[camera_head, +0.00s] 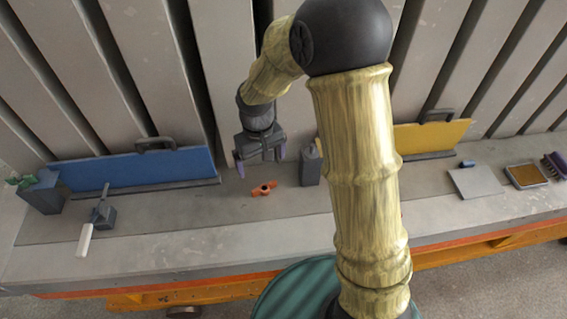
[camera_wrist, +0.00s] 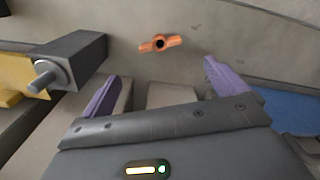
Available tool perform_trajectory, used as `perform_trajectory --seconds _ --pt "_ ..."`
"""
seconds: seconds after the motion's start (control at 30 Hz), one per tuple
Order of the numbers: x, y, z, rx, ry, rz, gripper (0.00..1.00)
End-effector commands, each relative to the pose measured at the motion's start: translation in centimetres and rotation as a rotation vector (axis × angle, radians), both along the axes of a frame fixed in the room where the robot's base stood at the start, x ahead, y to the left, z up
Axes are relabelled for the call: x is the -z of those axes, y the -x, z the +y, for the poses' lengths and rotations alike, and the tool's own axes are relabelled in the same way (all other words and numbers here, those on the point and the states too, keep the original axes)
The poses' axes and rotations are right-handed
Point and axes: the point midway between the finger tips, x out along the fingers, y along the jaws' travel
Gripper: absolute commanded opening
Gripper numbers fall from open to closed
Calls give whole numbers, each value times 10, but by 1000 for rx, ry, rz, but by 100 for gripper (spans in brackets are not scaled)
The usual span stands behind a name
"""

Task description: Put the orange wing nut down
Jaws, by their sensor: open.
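The orange wing nut (camera_head: 264,188) lies flat on the grey surface, apart from my gripper. It also shows in the wrist view (camera_wrist: 160,44), with a dark hole in its middle. My gripper (camera_head: 259,165) is open and empty, a little above and behind the wing nut. In the wrist view its purple fingers (camera_wrist: 160,85) are spread wide, with nothing between them, and the wing nut lies beyond their tips. A dark grey block (camera_head: 310,168) stands just right of the wing nut; in the wrist view a bolt-like stud (camera_wrist: 45,80) sticks out of this block (camera_wrist: 75,55).
A blue panel (camera_head: 135,167) stands left and a yellow panel (camera_head: 430,136) right, both with dark handles. A grey plate (camera_head: 476,181) and a brown-filled tray (camera_head: 526,175) lie at right. Ribs rise behind.

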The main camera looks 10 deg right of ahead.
Motion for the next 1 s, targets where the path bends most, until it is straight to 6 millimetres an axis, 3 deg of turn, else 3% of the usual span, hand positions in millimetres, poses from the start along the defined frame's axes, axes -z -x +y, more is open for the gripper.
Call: perform_trajectory --seconds 0.13,0.27,0.5,0.6,0.73,1.0 --pt "-7 5 -12 26 -2 -16 98" --pt "-22 23 -43 96 -9 -58 98" --pt "-49 86 -112 297 -32 -175 98" --pt "-53 108 -128 358 -41 -209 98" --pt "-54 119 -136 391 -45 -229 98" --pt "-55 119 -136 391 -45 -229 98"
